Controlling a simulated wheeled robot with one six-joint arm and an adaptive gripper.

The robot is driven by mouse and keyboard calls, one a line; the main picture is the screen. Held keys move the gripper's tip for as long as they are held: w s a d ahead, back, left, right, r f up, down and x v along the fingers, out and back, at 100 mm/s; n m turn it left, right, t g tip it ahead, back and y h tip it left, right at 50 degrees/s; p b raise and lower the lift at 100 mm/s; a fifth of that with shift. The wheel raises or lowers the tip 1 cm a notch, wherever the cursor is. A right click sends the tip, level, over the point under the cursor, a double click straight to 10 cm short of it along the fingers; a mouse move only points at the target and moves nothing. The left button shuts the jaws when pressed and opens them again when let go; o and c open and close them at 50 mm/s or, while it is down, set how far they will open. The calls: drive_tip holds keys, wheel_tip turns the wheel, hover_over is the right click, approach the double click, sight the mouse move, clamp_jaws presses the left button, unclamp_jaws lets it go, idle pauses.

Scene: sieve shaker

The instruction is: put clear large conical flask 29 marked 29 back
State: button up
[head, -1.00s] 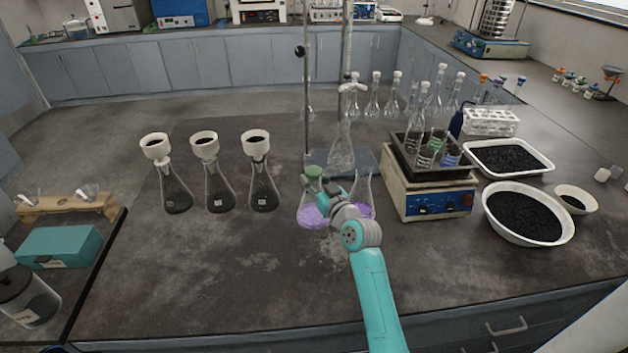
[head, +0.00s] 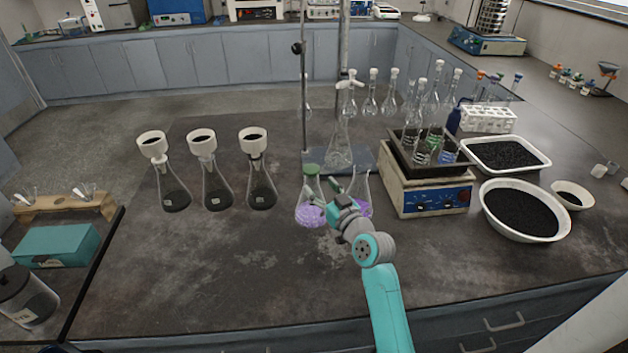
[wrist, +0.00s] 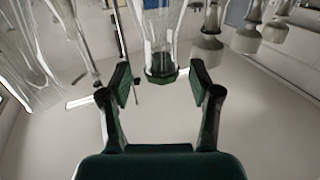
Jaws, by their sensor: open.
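A clear conical flask with a green stopper and purple contents (head: 309,208) stands upright on the bench, just left of my gripper (head: 335,187). A second clear flask with purple contents (head: 363,205) stands to the right, partly hidden by my gripper. I cannot read a 29 on either. In the wrist view, which is upside down, my gripper (wrist: 160,88) is open and empty. The green-stoppered flask (wrist: 160,60) shows ahead of its fingers, between them and apart from them.
Three flasks with white funnels (head: 213,185) stand to the left. A stand base (head: 355,160) with a clamped flask (head: 340,145) is behind.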

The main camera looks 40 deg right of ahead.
drive_tip(key=s+a, duration=0.1)
drive_tip(key=s, duration=0.5)
drive_tip(key=shift+s+a, duration=0.15)
idle(0.4)
